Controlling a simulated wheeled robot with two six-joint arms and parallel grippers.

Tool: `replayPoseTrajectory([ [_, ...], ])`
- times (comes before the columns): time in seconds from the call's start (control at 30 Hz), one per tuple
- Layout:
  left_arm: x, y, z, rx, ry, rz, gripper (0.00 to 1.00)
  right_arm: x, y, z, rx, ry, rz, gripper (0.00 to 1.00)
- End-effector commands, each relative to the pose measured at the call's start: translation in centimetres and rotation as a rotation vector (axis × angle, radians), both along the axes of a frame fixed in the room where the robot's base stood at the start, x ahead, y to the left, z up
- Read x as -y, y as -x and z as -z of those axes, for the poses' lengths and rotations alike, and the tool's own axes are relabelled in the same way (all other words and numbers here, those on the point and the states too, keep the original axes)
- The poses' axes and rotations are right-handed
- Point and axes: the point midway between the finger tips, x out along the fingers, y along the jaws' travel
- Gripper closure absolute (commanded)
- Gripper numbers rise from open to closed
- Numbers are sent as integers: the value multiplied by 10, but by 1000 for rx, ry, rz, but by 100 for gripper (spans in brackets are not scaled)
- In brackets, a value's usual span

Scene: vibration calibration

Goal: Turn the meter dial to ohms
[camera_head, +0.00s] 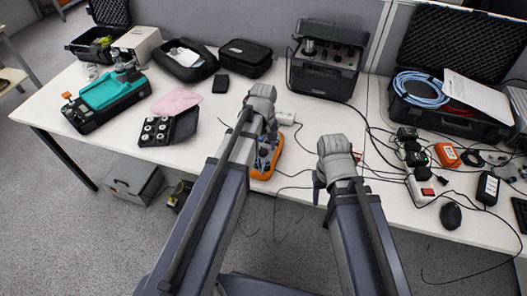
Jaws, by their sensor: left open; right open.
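An orange-edged meter with a blue face (267,162) lies near the front edge of the white table, at the middle of the camera_head view. My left arm and gripper cover part of it, and its dial setting is too small to read. My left gripper (270,138) is open above the meter's far part; I cannot tell whether it touches it. My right gripper (318,186) is open and empty, to the right of the meter, near the table's front edge.
The white table (215,120) has a dark box of round parts (168,128) to the left and a black-and-grey unit (327,62) behind. Several cables, a power strip (422,190) and an orange device (447,155) crowd the right. A grey case (133,180) is on the floor.

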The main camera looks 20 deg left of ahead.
Motion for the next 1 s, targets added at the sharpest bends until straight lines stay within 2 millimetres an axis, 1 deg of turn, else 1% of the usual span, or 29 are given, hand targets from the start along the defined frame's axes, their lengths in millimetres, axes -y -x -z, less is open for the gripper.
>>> replayPoseTrajectory([
  [0.27, 0, 0, 0, 0, 0, 0, 27, 0, 0, 0, 0, 0, 0, 44],
  [0.9, 0, 0, 1, 0, 0, 0, 99, 0, 0, 1, 0, 0, 0, 44],
  [1.0, 0, 0, 1, 0, 0, 0, 100, 0, 0, 1, 0, 0, 0, 44],
])
